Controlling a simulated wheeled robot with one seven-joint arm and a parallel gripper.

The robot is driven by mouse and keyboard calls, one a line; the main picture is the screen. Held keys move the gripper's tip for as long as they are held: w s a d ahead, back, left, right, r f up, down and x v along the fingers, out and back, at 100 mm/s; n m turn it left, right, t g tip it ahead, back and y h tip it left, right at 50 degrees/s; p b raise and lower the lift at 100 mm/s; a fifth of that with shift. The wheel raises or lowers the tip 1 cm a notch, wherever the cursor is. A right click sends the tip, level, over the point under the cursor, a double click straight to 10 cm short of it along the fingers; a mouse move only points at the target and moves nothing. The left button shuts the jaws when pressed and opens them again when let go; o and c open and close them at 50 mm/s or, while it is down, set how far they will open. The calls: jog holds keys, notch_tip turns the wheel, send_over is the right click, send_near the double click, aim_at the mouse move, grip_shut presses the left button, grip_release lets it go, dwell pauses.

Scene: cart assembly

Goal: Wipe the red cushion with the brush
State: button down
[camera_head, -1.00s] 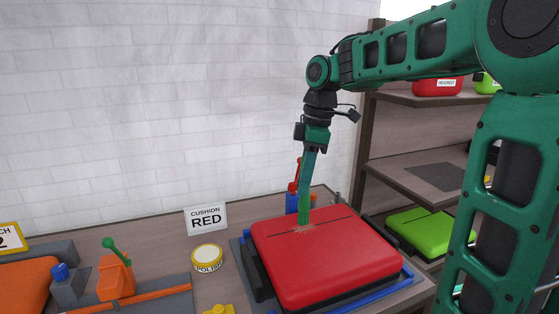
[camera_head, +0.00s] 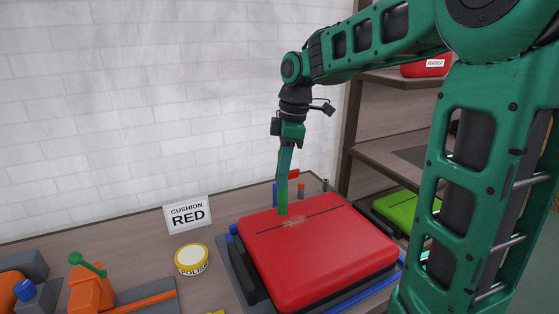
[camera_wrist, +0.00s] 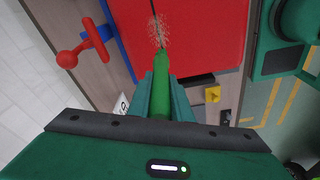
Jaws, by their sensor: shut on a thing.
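The red cushion (camera_head: 325,255) lies flat on the bench, with a dark line across it and a pale speckled mark (camera_head: 294,221) near its far left side. The cushion also shows in the wrist view (camera_wrist: 205,35), the mark at its top centre. My gripper (camera_head: 284,172) is above the cushion's far left part, shut on the green brush (camera_head: 282,201). The brush points down, its lower end at or just above the cushion, beside the mark; contact is unclear. In the wrist view the brush (camera_wrist: 161,85) sits between my fingers, its tip near the mark.
A "CUSHION RED" card (camera_head: 187,214) and a yellow polish tin (camera_head: 191,260) stand left of the cushion. Orange parts (camera_head: 92,290) are at lower left. A shelf unit (camera_head: 375,150) with a green cushion (camera_head: 405,206) is at right.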

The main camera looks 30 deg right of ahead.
aim_at(279, 196)
jog(key=shift+f, duration=1.6)
jog(key=shift+d+f, duration=0.35)
jog(key=shift+f, duration=0.1)
jog(key=shift+d, duration=3.3)
jog(key=shift+a, duration=3.8)
jog(key=shift+d+r, duration=0.15)
jog(key=shift+r, duration=3.8)
